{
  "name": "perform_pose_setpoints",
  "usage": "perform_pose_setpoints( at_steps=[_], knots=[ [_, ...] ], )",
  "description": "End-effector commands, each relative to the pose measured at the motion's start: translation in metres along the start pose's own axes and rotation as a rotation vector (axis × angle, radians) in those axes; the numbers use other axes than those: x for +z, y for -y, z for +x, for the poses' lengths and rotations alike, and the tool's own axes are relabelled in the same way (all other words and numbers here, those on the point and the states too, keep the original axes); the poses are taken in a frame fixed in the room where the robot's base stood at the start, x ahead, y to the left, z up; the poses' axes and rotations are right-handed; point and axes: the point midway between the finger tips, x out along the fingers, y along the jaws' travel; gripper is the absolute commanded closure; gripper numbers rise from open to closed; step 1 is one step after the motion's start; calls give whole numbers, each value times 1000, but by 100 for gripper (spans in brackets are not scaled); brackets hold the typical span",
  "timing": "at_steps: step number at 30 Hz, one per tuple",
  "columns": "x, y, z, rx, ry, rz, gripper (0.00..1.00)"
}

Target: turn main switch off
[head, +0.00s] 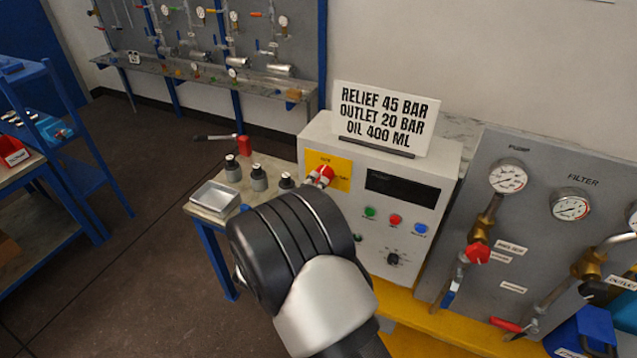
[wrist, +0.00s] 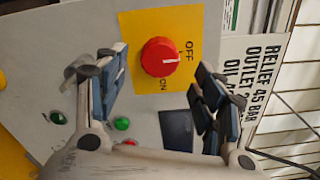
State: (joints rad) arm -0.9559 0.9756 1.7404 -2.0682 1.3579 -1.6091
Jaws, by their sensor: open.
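The main switch is a round red knob (wrist: 160,57) on a yellow plate (wrist: 133,30) marked OFF and ON. The red knob (head: 323,174) also shows in the head view, at the upper left of the grey control box (head: 318,134), just past my wrist. My gripper (wrist: 160,88) is open and empty. Its fingers show on either side of the knob in the wrist view, with no contact visible.
Green, red and blue buttons (head: 395,219) and a black dial (head: 393,258) sit below a dark display. A white sign (head: 386,115) stands on the box. Small bottles (head: 259,179) and a metal tray (head: 214,198) are left. A gauge panel (head: 540,180) stands right.

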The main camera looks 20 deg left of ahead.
Motion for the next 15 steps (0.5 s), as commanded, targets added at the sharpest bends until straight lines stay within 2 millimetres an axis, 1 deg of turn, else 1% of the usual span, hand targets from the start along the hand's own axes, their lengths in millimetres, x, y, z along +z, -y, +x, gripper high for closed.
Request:
perform_pose_setpoints(
  at_steps=[1,6,10,15],
  knots=[
    [1,-1,-13,2,3,-1,37],
    [1,0,-45,2,2,-1,37],
    [0,0,-61,0,1,0,37],
    [0,0,-69,0,-1,0,37]
  ],
)
